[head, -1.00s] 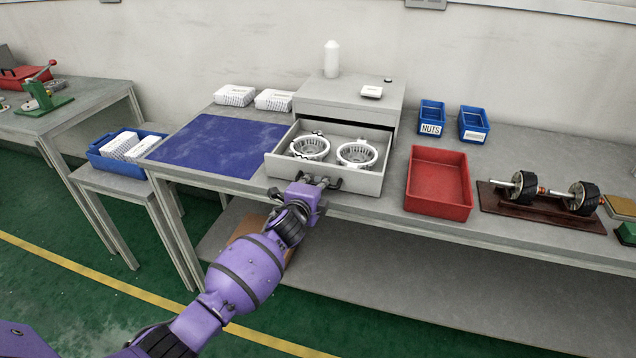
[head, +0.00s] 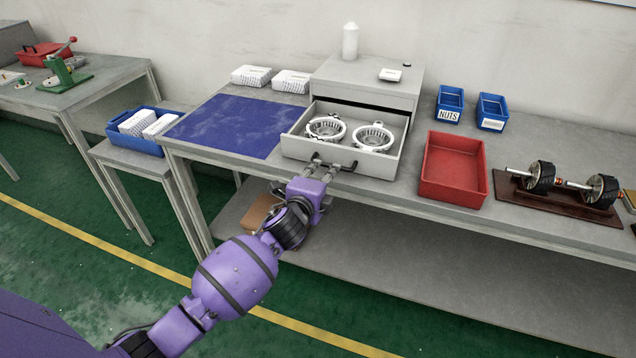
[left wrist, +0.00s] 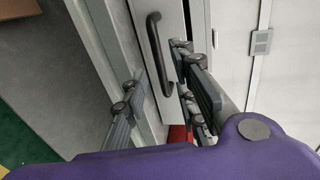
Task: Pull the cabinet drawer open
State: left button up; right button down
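The grey cabinet (head: 365,76) stands on the bench with its drawer (head: 385,167) pulled out toward me. Two silver ring-shaped housings (head: 326,128) (head: 372,138) lie in the drawer. A dark bar handle (head: 347,168) is on the drawer front; it also shows in the left wrist view (left wrist: 157,58). My left gripper (head: 325,169) is in front of the handle. In the left wrist view its fingers (left wrist: 160,100) are spread apart, with the handle just beyond them and nothing held. My right gripper is out of view.
A blue mat (head: 230,126) lies left of the drawer. A red bin (head: 454,170) stands to its right, near blue bins (head: 450,104) and a wooden stand (head: 560,188) with rotors. A white bottle (head: 350,41) stands on the cabinet. A lower shelf (head: 400,240) runs under the bench.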

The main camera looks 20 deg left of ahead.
pick_arm(q)
jog(key=v, duration=0.5)
dwell(0.4)
jog(key=s+f+n+g, duration=0.2)
jog(key=s+f+n, duration=0.4)
jog(key=s, duration=0.8)
jog(key=s+f+n+g+p, duration=0.1)
jog(key=s+f+n+g, duration=0.1)
jog(key=s+f+n, duration=0.4)
jog(key=s+f+n+g+p, duration=0.1)
jog(key=s+f+n+g, duration=0.2)
jog(key=s+f, duration=0.9)
jog(key=s+n, duration=0.3)
jog(key=s, duration=0.8)
jog(key=shift+s+d, duration=0.25)
jog(key=shift+d, duration=0.1)
